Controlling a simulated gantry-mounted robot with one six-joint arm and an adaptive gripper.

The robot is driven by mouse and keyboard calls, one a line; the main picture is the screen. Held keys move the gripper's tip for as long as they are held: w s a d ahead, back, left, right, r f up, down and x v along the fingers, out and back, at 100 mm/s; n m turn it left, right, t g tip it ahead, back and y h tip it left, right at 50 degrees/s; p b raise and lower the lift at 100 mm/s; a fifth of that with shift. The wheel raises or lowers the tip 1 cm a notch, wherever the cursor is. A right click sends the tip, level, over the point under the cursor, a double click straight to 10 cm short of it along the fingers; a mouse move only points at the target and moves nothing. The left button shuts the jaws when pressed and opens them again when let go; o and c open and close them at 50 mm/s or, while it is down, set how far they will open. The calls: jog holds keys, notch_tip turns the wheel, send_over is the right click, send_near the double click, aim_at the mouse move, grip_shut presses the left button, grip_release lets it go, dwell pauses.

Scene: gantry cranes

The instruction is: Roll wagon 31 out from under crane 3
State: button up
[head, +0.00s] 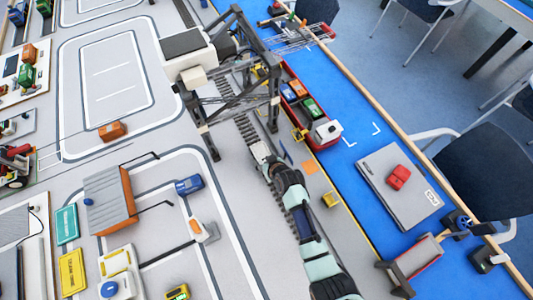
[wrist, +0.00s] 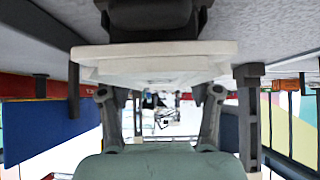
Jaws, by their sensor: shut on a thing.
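A white wagon-like body (head: 259,151) stands on the dark rail track (head: 242,127), just in front of the crane's near legs. I cannot read a number on it. My gripper (head: 266,163) reaches in from the lower right and is shut on its near end. In the wrist view, the pale body (wrist: 155,52) spans the top between the fingertips of my gripper (wrist: 160,92), with a dark block above it. The gantry crane with a white cabin (head: 190,60) straddles the track behind. Its number is not legible. The wagon's wheels are hidden.
A red boat (head: 328,143) carrying small cars lies right of the crane on blue. A yellow block (head: 331,199) and an orange square (head: 311,167) lie right of my arm. A blue car (head: 189,185) stands left. My arm covers the near track.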

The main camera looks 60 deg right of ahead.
jog(key=o, duration=1.3)
jog(key=shift+o, duration=0.2)
jog(key=shift+r, duration=0.1)
jog(key=v, duration=1.2)
